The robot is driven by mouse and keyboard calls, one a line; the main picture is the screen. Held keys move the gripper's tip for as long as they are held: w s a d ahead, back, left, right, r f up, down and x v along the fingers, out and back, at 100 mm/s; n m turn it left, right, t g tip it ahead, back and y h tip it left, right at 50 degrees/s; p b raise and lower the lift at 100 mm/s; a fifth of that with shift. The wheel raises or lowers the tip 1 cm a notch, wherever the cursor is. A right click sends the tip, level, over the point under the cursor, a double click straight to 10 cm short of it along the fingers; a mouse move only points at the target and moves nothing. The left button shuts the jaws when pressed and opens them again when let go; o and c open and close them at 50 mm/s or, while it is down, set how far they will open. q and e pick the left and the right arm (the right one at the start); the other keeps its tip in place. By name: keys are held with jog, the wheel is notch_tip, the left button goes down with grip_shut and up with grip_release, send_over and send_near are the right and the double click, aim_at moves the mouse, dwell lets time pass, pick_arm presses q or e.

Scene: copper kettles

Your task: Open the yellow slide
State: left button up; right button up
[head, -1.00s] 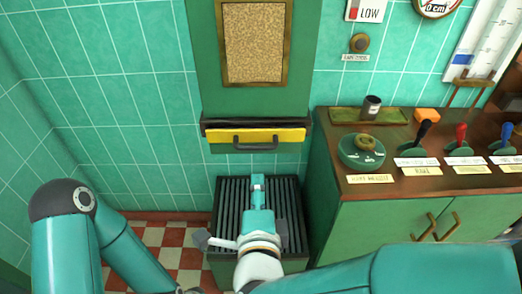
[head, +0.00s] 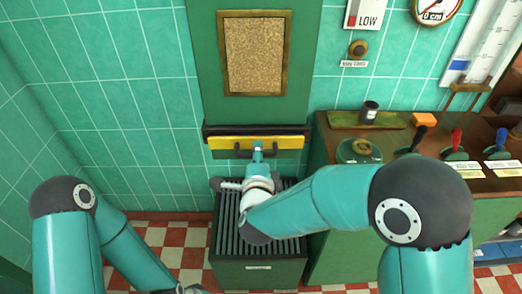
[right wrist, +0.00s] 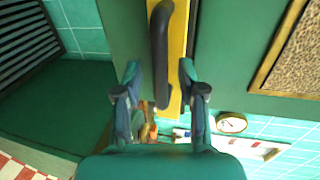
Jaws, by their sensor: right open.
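The yellow slide (head: 226,144) is a flat yellow bar in the green wall unit, seen front-on in the head view. A dark handle (head: 243,153) is fixed to its front. The slide (right wrist: 178,62) and handle (right wrist: 159,50) run upright through the right wrist view. My right gripper (head: 258,148) is at the middle of the handle in the head view and hides part of it. In the right wrist view my right gripper (right wrist: 160,80) is open, with a finger on either side of the slide and handle. I cannot tell whether they touch. My left gripper is out of view.
A dark slatted green box (head: 258,270) stands on the floor below the slide. A green cabinet with a brown top (head: 390,125) stands to the right, carrying a round green dish (head: 346,150) and several levers. A cork board (head: 255,55) hangs above the slide.

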jog(key=shift+w+f, duration=0.1)
jog(key=shift+w, duration=0.3)
grip_shut()
jog(key=shift+f, duration=0.1)
